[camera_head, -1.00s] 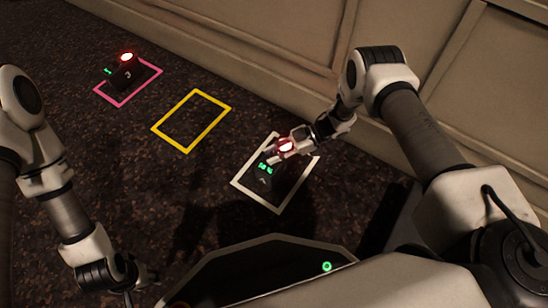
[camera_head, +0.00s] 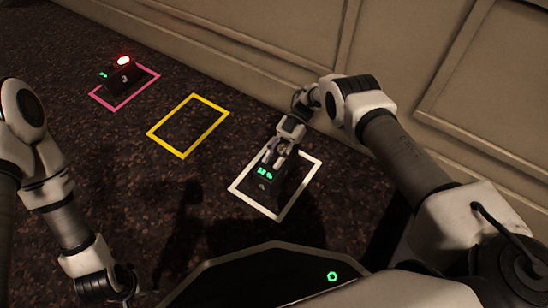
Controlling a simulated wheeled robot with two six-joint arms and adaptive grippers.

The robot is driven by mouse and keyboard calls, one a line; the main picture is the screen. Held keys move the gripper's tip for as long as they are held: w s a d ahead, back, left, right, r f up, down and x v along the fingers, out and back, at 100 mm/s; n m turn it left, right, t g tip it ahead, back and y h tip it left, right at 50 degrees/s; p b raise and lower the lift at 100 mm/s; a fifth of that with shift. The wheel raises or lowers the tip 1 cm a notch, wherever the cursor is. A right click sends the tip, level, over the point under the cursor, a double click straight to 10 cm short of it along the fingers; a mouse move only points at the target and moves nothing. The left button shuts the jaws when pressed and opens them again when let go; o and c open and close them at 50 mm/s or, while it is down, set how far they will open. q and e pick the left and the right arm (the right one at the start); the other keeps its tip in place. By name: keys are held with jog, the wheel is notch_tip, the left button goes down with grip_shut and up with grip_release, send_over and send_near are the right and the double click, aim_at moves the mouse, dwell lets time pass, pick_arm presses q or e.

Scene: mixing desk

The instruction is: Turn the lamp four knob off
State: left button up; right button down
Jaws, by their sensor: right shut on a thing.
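A black lamp box (camera_head: 264,184) sits inside the white outline, with a green readout lit and a small number too blurred to read. My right gripper (camera_head: 274,158) is over the top of this box, shut on its knob. The fingers hide the knob and most of the upper end. No red glow shows there. My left gripper (camera_head: 130,291) is low at the left, away from the boxes; its fingers are too dark to read.
A second black box (camera_head: 124,77), marked 3, has a red light (camera_head: 124,61) lit and sits in a pink outline (camera_head: 119,104). The yellow outline (camera_head: 186,127) between is empty. A panelled wall (camera_head: 250,65) runs behind. A green ring light (camera_head: 332,276) shows near the bottom.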

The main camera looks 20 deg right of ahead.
aim_at(274, 158)
dwell(0.4)
jog(key=c, duration=0.9)
grip_release()
jog(key=shift+a, duration=0.1)
notch_tip(274, 158, up, 10)
